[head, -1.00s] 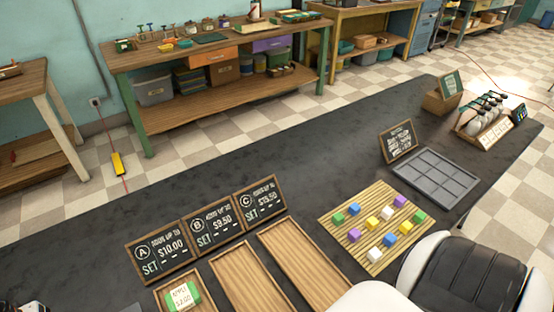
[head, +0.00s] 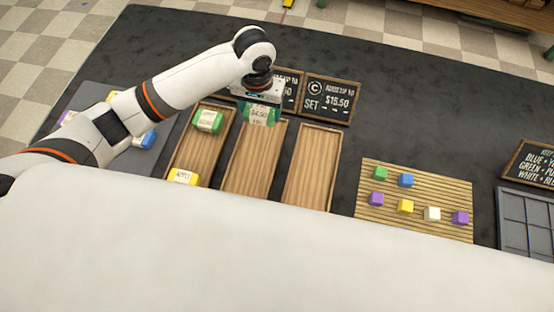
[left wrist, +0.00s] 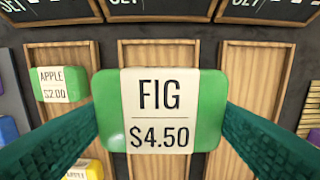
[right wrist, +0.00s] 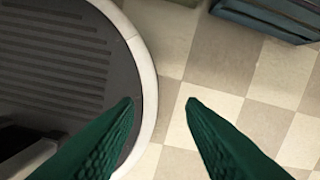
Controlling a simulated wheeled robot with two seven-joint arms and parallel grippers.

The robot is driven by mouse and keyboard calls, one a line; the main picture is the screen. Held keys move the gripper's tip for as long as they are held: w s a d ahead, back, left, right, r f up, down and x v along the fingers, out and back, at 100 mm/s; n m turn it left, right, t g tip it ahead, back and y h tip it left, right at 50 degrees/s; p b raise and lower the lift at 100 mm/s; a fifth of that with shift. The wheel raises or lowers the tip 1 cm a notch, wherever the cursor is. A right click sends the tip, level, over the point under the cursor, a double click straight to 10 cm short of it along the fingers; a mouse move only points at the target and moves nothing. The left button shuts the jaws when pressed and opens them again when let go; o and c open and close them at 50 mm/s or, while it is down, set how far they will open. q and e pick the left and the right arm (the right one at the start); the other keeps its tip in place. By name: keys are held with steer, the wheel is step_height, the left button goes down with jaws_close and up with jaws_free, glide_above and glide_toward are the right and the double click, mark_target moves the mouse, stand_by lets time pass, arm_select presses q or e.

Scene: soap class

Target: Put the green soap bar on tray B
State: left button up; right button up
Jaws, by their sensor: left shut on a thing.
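My left gripper (head: 262,98) is shut on a green soap bar (head: 262,117) with a white label. In the left wrist view its label on the soap bar (left wrist: 160,110) reads FIG $4.50. The bar is held at the far end of the middle tray, tray B (head: 250,182); I cannot tell whether it touches. Tray B's letter is hidden behind my arm. Tray A (head: 206,150), left of it, holds another green soap bar (head: 208,121) labelled APPLE $2.00 and a yellow one (head: 183,176). My right gripper (right wrist: 160,105) is open and empty above the floor.
Tray C (head: 318,165) is empty, with its price sign (head: 331,98) behind it. A slatted mat (head: 420,222) with coloured cubes and a grey divided tray (head: 527,220) lie to the right. More soaps, including a blue one (head: 146,138), lie left, partly behind my arm.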

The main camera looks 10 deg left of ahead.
arm_select(q)
glide_above(261, 137)
step_height(261, 137, down, 6)
steer(key=shift+w+r, duration=0.1)
steer(key=shift+r, duration=0.05)
steer(key=shift+f, duration=2.05)
arm_select(e)
steer(key=shift+a, duration=0.65)
arm_select(q)
steer(key=shift+d+f, duration=0.1)
steer(key=shift+f, duration=0.1)
arm_select(e)
steer(key=shift+r, duration=0.1)
arm_select(q)
steer(key=o, duration=0.7)
steer(key=shift+o, duration=0.2)
step_height(261, 137, up, 12)
steer(key=shift+r, duration=0.2)
arm_select(e)
steer(key=shift+a+r, duration=0.1)
steer(key=shift+a, duration=0.05)
